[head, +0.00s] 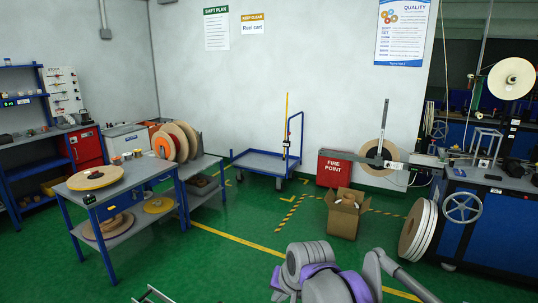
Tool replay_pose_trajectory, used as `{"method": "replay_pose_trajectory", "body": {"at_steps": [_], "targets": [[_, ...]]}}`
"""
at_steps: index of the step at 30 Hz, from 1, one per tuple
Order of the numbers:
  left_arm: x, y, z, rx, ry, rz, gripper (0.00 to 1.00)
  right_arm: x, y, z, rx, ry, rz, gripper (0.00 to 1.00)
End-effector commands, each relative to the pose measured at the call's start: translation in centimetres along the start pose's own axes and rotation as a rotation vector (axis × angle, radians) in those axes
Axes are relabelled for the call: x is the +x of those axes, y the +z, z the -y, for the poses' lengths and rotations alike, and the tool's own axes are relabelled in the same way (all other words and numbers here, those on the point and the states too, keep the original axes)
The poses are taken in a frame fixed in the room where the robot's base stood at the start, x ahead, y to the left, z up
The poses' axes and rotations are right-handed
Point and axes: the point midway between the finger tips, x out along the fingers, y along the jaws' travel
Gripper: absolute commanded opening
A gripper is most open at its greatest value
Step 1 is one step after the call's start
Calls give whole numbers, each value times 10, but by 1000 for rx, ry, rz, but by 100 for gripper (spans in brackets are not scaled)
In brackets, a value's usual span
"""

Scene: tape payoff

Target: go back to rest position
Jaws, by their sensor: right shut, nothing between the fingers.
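My right arm, grey with purple bands, reaches in at the bottom, right of centre. My right gripper (279,284) is at its left end, low in the picture, shut and holding nothing. Its fingertips are small and partly hidden by the arm's own links. It is over the green floor, apart from the tables and reels.
A blue-legged table (140,177) with reels stands at left, a blue cart (262,163) at the back wall. A cardboard box (343,222), white reels (413,232) and a blue bench (492,226) are at right. Middle floor is clear.

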Motion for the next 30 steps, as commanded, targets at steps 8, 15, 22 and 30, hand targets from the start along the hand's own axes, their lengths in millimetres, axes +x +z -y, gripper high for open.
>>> {"method": "replay_pose_trajectory", "body": {"at_steps": [8,15,22,30], "targets": [[0,0,0,0,0,0,62,-26,98,-125,-140,103,-69,0],[0,0,0,0,0,0,62,-20,178,-196,-242,181,-96,0],[0,0,0,0,0,0,62,-13,204,-217,-278,208,-102,0],[0,0,0,0,0,0,62,-13,204,-217,-278,208,-102,0]]}}
